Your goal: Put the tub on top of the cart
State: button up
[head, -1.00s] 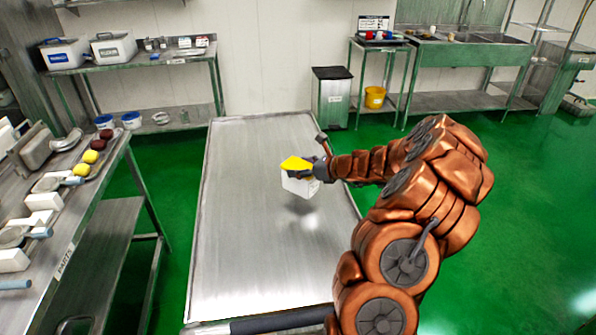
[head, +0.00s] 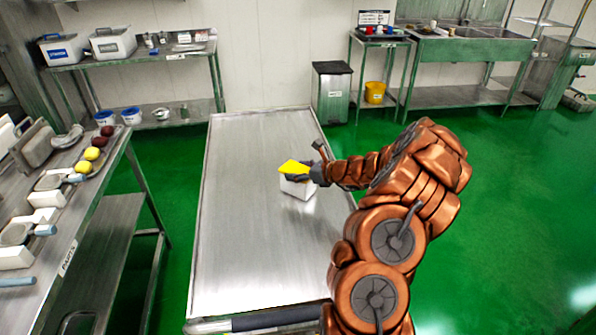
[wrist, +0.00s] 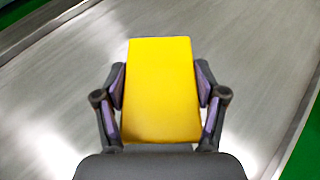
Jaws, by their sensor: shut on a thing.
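The tub (head: 298,188) is a small white box with a yellow top. It is over the middle right of the cart's bare metal top (head: 245,230), upright, with its base on or very close to the surface; I cannot tell a gap. My gripper (head: 308,174) is shut on it from the right side. In the wrist view, the yellow top (wrist: 161,85) fills the space between my two fingers, which press on its left and right sides. The tub's white walls are hidden there.
The rest of the cart top is clear. A parts table (head: 75,215) with tools and fruit-coloured balls stands at the left. A back shelf (head: 140,58) holds bins. A grey bin (head: 332,92) and yellow bucket (head: 375,92) stand behind the cart. Green floor is free at right.

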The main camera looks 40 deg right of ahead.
jog(key=shift+f, duration=0.1)
jog(key=o, duration=1.6)
jog(key=shift+c, duration=0.2)
